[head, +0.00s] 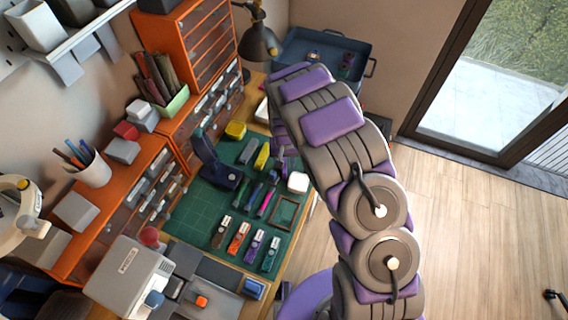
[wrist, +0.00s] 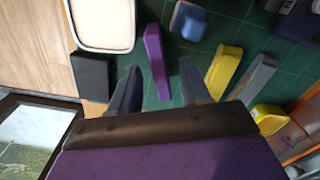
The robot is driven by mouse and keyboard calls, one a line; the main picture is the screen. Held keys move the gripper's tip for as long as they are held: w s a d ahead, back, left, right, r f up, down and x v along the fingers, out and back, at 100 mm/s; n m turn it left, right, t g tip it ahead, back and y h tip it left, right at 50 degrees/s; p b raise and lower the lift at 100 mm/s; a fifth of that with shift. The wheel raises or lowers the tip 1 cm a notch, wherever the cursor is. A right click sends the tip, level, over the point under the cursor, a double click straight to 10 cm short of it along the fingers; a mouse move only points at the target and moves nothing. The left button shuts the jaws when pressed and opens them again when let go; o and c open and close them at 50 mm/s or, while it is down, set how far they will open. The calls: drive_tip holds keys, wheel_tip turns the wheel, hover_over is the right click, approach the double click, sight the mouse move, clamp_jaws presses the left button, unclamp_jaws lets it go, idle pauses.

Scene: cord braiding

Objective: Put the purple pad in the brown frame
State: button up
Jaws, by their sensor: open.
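The purple pad (wrist: 155,60) lies on the green mat in the wrist view, long and narrow, just beyond and between my fingertips. My gripper (wrist: 158,80) is open, with dark fingers on either side of the pad's near end, and nothing is held. In the head view my arm reaches over the mat's right side, and I cannot clearly tell the pad from my purple arm parts there. The brown frame (head: 283,210) lies flat on the mat, below the white box in the head view. Its inside looks empty.
Near the pad are a white box (wrist: 102,24), a dark block (wrist: 92,76), a blue block (wrist: 188,20) and a yellow block (wrist: 223,70). Several colored tools lie left of the frame. A phone-like stand (head: 217,165) rises at the mat's left.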

wheel_tip(320, 180, up, 8)
drive_tip(key=shift+r+p, duration=0.15)
drive_tip(key=shift+p, duration=0.7)
